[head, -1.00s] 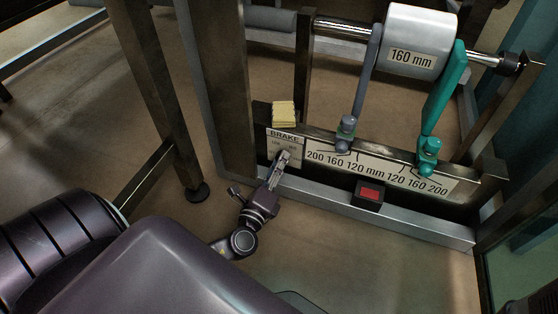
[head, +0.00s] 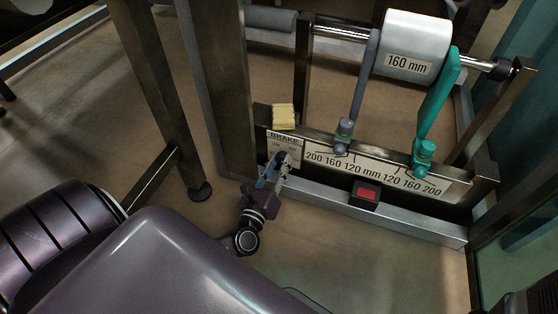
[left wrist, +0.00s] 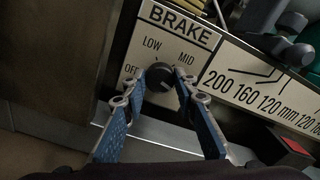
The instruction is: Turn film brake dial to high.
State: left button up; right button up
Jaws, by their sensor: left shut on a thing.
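The brake dial (left wrist: 161,76) is a round black knob on the pale BRAKE label plate (left wrist: 172,33), in the left wrist view. OFF, LOW and MID can be read around it; no HIGH mark shows, and my right-hand finger covers that side. I cannot tell where the dial points. My left gripper (left wrist: 160,84) is shut on the dial, one blue-padded finger on each side. In the head view, my left gripper (head: 280,160) is at the plate (head: 285,138) and largely hides the dial. My right gripper is not in view.
A yellow block (head: 284,116) sits on the rail above the plate. To the right are a scale strip (head: 375,172), a grey guide arm (head: 362,85), a teal guide arm (head: 437,98) and a red-faced box (head: 367,193). A dark post (head: 222,90) stands left.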

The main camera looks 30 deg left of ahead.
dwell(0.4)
pick_arm(q)
jog(key=o, duration=1.1)
jog(key=shift+o, duration=0.2)
jog(key=v, duration=0.7)
jog(key=shift+s, duration=0.2)
jog(key=shift+w+d, duration=0.1)
jog(key=shift+w, duration=0.05)
